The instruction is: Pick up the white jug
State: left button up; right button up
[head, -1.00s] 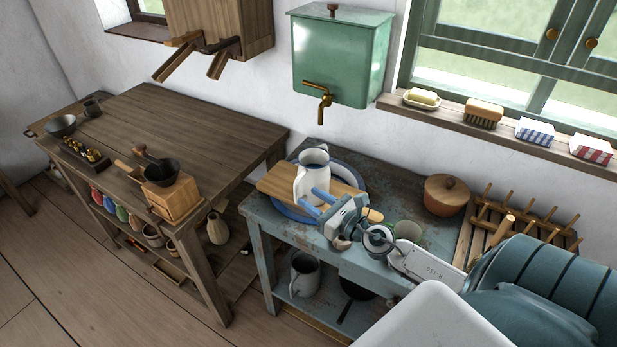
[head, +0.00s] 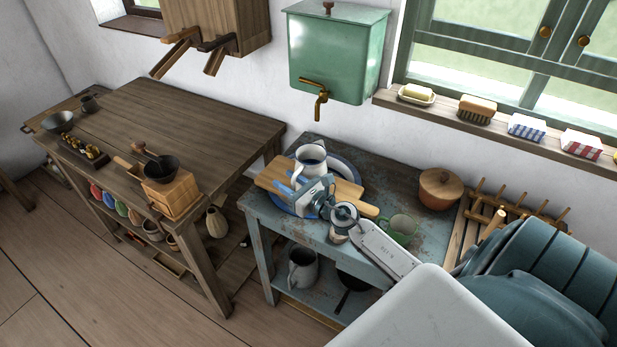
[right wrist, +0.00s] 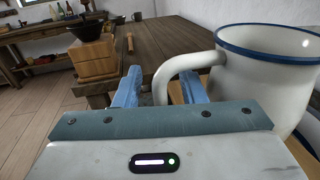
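The white jug (head: 312,158) with a dark blue rim stands upright over the wooden board (head: 345,190) on the blue table. In the right wrist view the jug (right wrist: 262,80) fills the right side, its handle (right wrist: 163,82) curving out to the left. My right gripper (head: 294,184) is at the jug's near side and hides its lower part in the head view. In the right wrist view the gripper (right wrist: 160,90) has its two blue fingers apart, with the handle's outer part showing between them. I cannot tell whether a finger touches it. My left gripper is not in view.
The board lies across a blue-rimmed basin (head: 343,163). A wooden grinder (head: 172,192) stands on the brown table (head: 160,125) at left. A green water tank (head: 335,55) hangs above.

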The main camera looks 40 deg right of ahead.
grip_shut()
jog(key=shift+r, duration=0.25)
